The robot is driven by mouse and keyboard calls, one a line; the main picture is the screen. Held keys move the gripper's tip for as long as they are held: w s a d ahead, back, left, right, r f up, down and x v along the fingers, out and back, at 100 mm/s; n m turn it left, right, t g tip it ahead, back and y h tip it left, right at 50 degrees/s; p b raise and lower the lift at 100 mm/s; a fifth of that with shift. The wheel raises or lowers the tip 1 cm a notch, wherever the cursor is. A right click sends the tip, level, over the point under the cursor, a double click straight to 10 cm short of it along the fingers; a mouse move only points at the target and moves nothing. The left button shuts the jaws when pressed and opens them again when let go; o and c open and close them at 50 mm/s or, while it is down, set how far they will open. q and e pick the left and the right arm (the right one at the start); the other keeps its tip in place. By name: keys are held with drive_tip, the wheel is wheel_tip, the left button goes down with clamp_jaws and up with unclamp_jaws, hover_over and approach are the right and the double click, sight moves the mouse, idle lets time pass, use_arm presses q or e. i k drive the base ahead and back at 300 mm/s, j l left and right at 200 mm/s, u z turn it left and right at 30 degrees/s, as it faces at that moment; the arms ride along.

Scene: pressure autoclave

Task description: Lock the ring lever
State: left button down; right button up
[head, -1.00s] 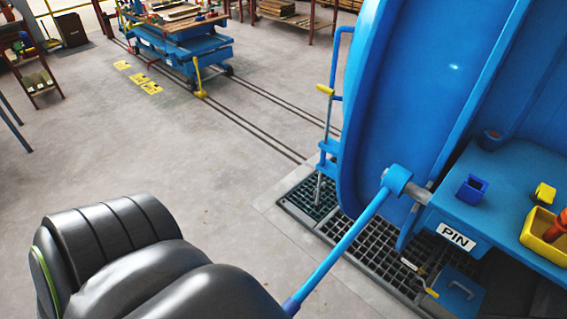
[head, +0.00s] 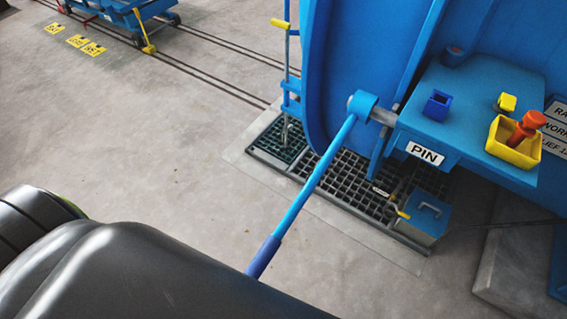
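The ring lever (head: 318,178) is a long blue rod with a darker blue grip (head: 263,257) at its lower end. It slants down and left from a round blue hub (head: 362,104) on a grey shaft beside the big blue autoclave door (head: 375,60). My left arm, dark grey, fills the lower left of the head view and lies in front of the grip's lowest end. Neither gripper shows, so I cannot tell whether one touches the lever.
A blue shelf marked PIN (head: 470,105) holds a small blue socket (head: 438,105) and a yellow bin (head: 513,150) with an orange-red pin (head: 526,127). A dark floor grating (head: 345,180) lies below. Rails (head: 215,67) and a blue cart (head: 125,12) are at upper left. Open floor lies left.

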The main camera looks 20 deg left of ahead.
sight(360, 105)
drive_tip(key=u, duration=0.6)
drive_tip(key=k+l+u, duration=0.1)
drive_tip(key=u, duration=0.3)
drive_tip(key=k+l+u, duration=0.15)
drive_tip(key=u, duration=0.3)
drive_tip(key=k+l+u, duration=0.15)
drive_tip(key=u, duration=0.25)
drive_tip(key=k+u, duration=0.2)
drive_tip(key=u, duration=0.2)
drive_tip(key=k+u, duration=0.15)
drive_tip(key=k, duration=0.45)
drive_tip(key=k+j+u, duration=0.2)
drive_tip(key=k, duration=0.4)
